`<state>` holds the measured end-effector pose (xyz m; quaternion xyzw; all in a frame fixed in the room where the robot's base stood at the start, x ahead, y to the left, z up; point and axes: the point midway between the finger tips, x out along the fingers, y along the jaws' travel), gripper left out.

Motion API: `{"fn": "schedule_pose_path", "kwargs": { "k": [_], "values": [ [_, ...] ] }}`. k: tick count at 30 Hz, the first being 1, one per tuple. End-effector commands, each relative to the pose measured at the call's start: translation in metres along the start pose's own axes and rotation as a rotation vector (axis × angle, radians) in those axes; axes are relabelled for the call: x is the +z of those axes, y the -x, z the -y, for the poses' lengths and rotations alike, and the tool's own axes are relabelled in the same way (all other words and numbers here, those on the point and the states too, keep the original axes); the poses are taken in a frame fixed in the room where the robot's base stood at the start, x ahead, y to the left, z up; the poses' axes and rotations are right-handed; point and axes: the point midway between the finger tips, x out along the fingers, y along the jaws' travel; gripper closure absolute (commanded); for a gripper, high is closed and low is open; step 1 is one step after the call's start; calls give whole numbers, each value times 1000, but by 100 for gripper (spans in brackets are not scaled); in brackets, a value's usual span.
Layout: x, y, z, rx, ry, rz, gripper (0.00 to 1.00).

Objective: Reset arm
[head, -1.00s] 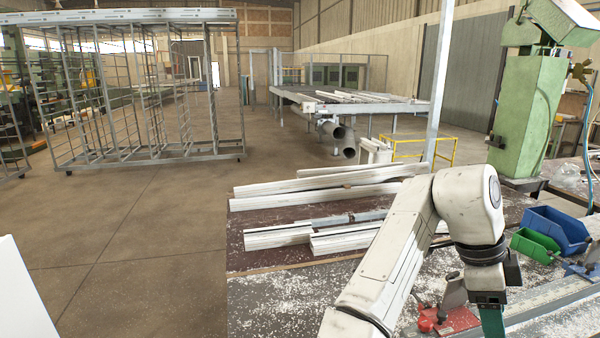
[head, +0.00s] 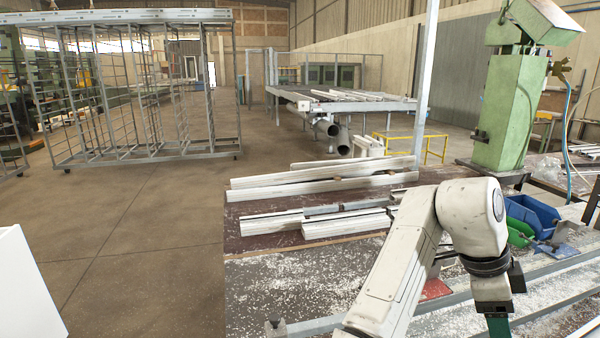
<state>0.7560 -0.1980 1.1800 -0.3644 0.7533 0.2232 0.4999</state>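My arm reaches in from the bottom of the head view, bends at an elbow at the right and points down over the bench (head: 290,283). Only a short dark and green part below the wrist shows at the bottom edge. My gripper's fingertips are outside the picture, so their state and anything between them are hidden. A red clamp part (head: 434,290) on the bench is partly covered by my arm.
White profiles (head: 345,226) lie on the bench's far part. Blue (head: 535,214) and green (head: 519,233) bins and a green machine (head: 508,110) stand at the right. A wheeled metal rack (head: 140,95) stands back left. Open floor (head: 140,240) lies left of the bench.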

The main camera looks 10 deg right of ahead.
Motion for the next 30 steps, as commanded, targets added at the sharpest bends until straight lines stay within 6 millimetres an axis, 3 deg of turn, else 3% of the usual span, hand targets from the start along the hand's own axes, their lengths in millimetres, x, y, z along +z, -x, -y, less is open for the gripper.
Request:
{"fn": "schedule_pose_path", "kwargs": {
  "k": [11, 20, 26, 30],
  "values": [
    [-16, -60, 8, -120, 178, -68, 39],
    [-20, -145, 3, -278, 600, -176, 39],
    [-2, -207, -21, -347, 985, -215, 39],
    [18, -251, -53, -379, 1270, -201, 39]
  ]
}}
